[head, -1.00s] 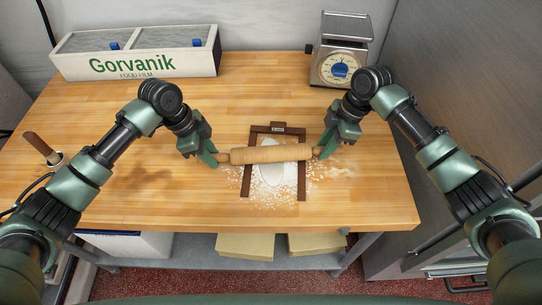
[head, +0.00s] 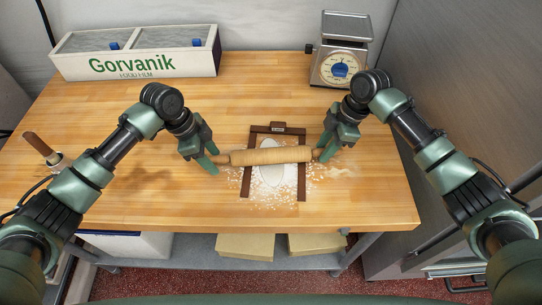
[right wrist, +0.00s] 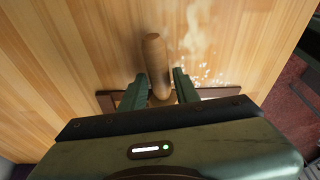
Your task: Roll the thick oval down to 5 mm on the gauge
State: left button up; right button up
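The wooden rolling pin (head: 271,156) lies crosswise over the two dark brown gauge rails (head: 302,185) and over the pale oval of dough (head: 271,176). The dough shows in front of and behind the pin; its middle is hidden and its thickness cannot be read. My left gripper (head: 213,159) is open at the pin's left handle, its fingers spread apart. My right gripper (head: 322,149) is at the right handle; in the right wrist view the gripper (right wrist: 160,78) has its fingers open on either side of the handle (right wrist: 155,60), with a gap showing.
White flour is scattered around the gauge. A scale (head: 341,60) stands at the back right and a Gorvanik food film box (head: 140,63) at the back left. A pot with a brown-handled tool (head: 38,144) is at the left edge. The wooden tabletop (head: 110,190) is clear at front left.

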jog(key=shift+o, duration=1)
pick_arm(q)
jog(key=shift+r, duration=3.6)
pick_arm(e)
jog(key=shift+r, duration=3.5)
